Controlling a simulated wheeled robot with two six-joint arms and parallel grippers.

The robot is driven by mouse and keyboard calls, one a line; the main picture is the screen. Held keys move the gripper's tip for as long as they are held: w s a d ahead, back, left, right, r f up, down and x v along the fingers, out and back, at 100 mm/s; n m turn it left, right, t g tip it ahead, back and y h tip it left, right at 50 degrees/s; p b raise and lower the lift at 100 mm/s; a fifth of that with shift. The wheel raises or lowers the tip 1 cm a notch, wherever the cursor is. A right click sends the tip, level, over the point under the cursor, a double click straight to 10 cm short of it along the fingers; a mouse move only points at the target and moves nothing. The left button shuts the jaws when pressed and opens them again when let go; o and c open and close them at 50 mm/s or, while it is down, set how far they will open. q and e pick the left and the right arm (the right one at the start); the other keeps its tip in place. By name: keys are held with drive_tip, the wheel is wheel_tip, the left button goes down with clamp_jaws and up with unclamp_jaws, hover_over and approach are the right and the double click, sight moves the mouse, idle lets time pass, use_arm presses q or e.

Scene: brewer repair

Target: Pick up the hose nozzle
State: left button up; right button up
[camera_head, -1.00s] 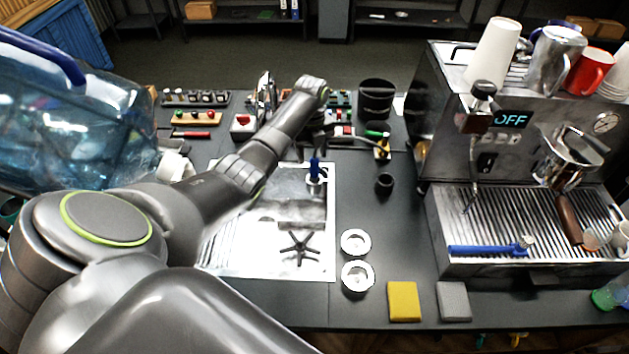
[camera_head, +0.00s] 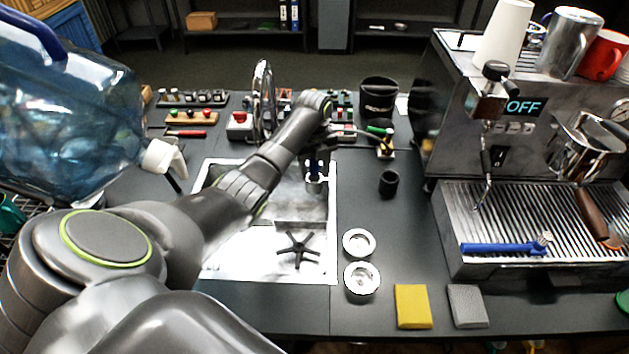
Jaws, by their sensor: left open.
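A small upright piece with a dark blue top (camera_head: 315,168) stands at the back right of the metal sink (camera_head: 322,262). It may be the hose nozzle, but it is too small to be sure. My left arm reaches across the sink from the lower left. My left gripper (camera_head: 330,133) is beyond the sink's back edge, just above and behind the blue-topped piece in the picture. It is open and holds nothing that I can see. Its fingers are small and partly hidden by the wrist. My right gripper is not in view.
A black cup (camera_head: 389,183), yellow sponge (camera_head: 412,306) and grey sponge (camera_head: 467,306) lie between. A black bin (camera_head: 379,97) stands behind.

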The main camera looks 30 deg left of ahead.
use_arm(q)
drive_tip(key=shift+f, duration=0.4)
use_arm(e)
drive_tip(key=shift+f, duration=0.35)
use_arm(q)
clamp_jaws()
wheel_tip(320, 180, up, 8)
drive_tip(key=shift+f+b, duration=0.15)
drive_tip(key=shift+b, duration=0.85)
drive_tip(key=shift+r+p, duration=0.6)
drive_tip(key=shift+r, duration=0.25)
drive_tip(key=shift+r+p, duration=0.7)
drive_tip(key=shift+r, duration=0.25)
wheel_tip(320, 180, up, 5)
drive_tip(key=p, duration=0.6)
drive_tip(key=shift+f, duration=0.1)
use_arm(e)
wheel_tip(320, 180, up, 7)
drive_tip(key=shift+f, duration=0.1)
